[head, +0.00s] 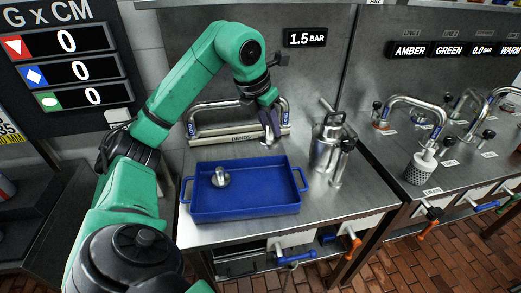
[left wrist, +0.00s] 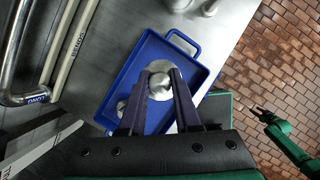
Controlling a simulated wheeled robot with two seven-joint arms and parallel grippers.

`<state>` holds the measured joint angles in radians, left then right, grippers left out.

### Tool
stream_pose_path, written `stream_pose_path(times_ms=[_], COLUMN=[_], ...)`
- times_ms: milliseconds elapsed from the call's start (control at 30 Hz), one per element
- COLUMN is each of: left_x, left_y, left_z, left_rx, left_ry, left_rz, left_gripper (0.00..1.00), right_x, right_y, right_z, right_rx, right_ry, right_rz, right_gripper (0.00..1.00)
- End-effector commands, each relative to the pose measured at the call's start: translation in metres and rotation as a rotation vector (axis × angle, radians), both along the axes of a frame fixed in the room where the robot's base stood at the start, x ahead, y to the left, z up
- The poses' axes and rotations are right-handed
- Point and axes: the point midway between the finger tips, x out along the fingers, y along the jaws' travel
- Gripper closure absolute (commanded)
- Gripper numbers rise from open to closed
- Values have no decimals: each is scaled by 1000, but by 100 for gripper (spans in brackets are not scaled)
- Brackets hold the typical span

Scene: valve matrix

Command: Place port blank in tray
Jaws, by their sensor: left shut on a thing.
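The blue tray (head: 245,210) stands on the steel bench and also shows in the left wrist view (left wrist: 152,45). A metal piece with a round flange and knob (head: 220,178) lies in its left part; it shows smaller in the left wrist view (left wrist: 122,106). My left gripper (head: 269,132) is above the tray's far edge in the head view. In the left wrist view the left gripper (left wrist: 165,85) is shut on a round metal port blank (left wrist: 160,68), with the tray below and behind it. My right gripper (left wrist: 262,113) is small at the right of the left wrist view.
A steel canister (head: 328,140) stands right of the tray. A perforated cup (head: 420,168) and more pipes and valves are on the right bench. Blue and orange handles (head: 292,257) stick out at the front.

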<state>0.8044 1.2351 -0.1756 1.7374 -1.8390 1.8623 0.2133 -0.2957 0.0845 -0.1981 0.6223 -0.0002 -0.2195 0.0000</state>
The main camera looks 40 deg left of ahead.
Motion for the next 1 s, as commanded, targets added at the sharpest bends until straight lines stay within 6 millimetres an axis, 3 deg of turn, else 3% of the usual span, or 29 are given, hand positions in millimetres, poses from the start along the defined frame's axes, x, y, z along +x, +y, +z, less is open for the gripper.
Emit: stream_pose_path(times_ms=[33,100,333,633,967,1000], left_x=[-1,-1,-1,-1,0,0], left_y=[0,0,-1,-1,0,0], left_z=[-27,-52,-116,-162,-168,-167], left_rx=[1,1,-2,-3,-1,-1], left_ry=[9,10,5,3,-1,0], left_rz=[-1,-2,-4,-5,-5,-5], left_gripper=[100,100,100,100,100,57], right_x=[-2,-4,-8,-6,-5,-4], right_y=[1,3,8,7,3,3], right_z=[-14,-23,-39,-36,-40,-39], right_rx=[1,3,10,9,4,4], right_ry=[3,8,14,10,7,7], right_rz=[0,0,0,1,1,0], right_gripper=[50,50,50,50,50,50])
